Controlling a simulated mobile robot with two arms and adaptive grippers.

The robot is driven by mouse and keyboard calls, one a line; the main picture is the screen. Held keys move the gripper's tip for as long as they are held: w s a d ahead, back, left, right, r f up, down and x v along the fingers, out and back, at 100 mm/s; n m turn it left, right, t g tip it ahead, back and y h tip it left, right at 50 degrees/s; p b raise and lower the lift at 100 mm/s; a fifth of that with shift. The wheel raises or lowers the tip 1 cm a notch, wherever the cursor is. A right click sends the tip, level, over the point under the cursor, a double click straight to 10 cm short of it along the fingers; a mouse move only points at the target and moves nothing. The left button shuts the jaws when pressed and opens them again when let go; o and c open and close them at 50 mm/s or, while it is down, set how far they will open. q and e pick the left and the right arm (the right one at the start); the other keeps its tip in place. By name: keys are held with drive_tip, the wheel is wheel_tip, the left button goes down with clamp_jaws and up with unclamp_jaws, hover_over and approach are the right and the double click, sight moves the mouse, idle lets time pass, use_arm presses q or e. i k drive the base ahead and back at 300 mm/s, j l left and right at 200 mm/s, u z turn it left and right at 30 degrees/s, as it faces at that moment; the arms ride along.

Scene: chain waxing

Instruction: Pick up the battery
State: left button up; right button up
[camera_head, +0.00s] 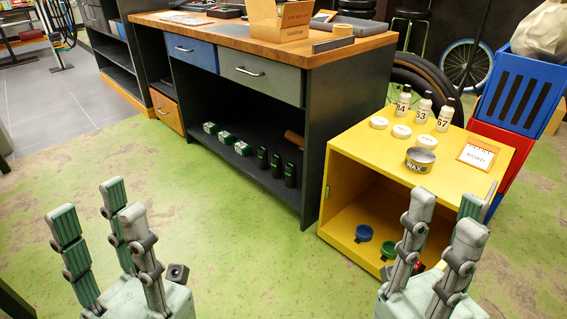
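No thing in view is clearly marked as a battery. On the dark lower shelf of the workbench stand three upright black objects (276,165) with small green marks. To their left on that shelf sit three small green-and-white boxes (226,138). Any of these could be the battery; I cannot tell which. My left gripper (98,208) is at the lower left, fingers pointing up and spread, with nothing between them. My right gripper (447,212) is at the lower right, also spread and empty, in front of the yellow cabinet. Both are well apart from the shelf objects.
The workbench (348,50) has a wooden top with an open cardboard box (280,18). The yellow cabinet (350,138) carries numbered bottles (423,110), white discs (401,131) and a wax tin (420,160). Blue and red crates (519,92) stand behind it. Green floor before the workbench is clear.

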sight(276, 159)
drive_tip(key=i+j+z, duration=0.55)
drive_tip(key=j+z, duration=0.15)
drive_tip(key=j, duration=0.15)
drive_tip(key=i+j+z, duration=0.2)
drive_tip(key=j, duration=0.15)
drive_tip(key=j+z, duration=0.25)
drive_tip(key=i+j+z, duration=0.1)
drive_tip(key=i, duration=0.25)
drive_tip(key=i+j+z, duration=0.1)
drive_tip(key=i+j, duration=0.25)
